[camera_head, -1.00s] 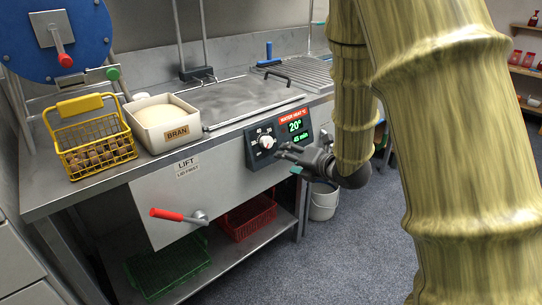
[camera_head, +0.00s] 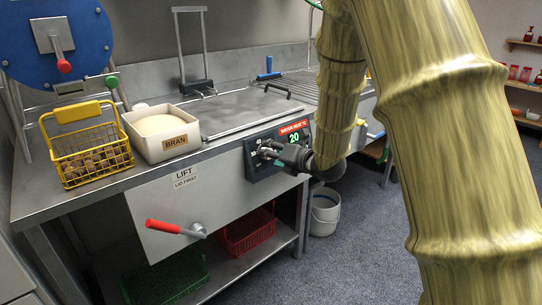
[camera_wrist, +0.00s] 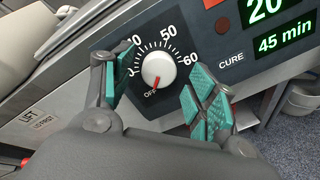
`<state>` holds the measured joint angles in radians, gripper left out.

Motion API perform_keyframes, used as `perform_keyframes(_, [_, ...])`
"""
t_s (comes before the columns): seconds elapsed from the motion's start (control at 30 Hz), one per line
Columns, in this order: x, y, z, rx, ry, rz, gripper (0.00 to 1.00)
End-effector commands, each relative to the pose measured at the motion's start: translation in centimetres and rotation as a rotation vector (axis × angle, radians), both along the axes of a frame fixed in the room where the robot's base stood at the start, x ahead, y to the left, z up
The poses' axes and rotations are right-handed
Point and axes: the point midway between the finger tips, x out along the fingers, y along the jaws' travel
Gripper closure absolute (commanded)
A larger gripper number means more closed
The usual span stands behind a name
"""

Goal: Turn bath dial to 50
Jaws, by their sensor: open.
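The bath dial (camera_wrist: 157,68) is a round white knob with a red pointer on a dark panel. Its scale shows 50 at the top and 60 at the right, and the red pointer is down at OFF. My gripper (camera_wrist: 155,95) is open, with its teal-padded fingers on either side of the dial and apart from it. In the head view my gripper (camera_head: 268,152) is in front of the control panel (camera_head: 253,172) and hides the dial. The display (camera_wrist: 268,10) reads 20, with 45 min below it.
A red-handled lever (camera_head: 176,228) sticks out from the bench front, below left of the panel. On the bench top stand a yellow wire basket of chestnuts (camera_head: 66,148) and a white BRAN tub (camera_head: 147,148). A grey bucket (camera_head: 325,215) is on the floor.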

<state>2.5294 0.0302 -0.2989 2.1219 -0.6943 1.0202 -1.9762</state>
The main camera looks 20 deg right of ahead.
Motion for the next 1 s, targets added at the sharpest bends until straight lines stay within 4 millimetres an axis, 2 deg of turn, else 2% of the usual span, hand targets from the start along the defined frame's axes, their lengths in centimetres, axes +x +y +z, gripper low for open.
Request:
perform_keyframes(0.2, [1.28, 0.41, -0.38, 0.000, 0.000, 0.000, 0.42])
perform_keyframes(0.5, [1.44, 0.45, -0.41, 0.000, -0.001, -0.001, 0.42])
perform_keyframes(0.57, [1.43, 0.45, -0.40, 0.000, -0.001, -0.001, 0.51])
perform_keyframes(0.77, [1.42, 0.46, -0.41, 0.000, 0.000, 0.000, 0.87])
perform_keyframes(1.0, [1.42, 0.46, -0.36, 0.009, 0.003, -0.004, 0.87])
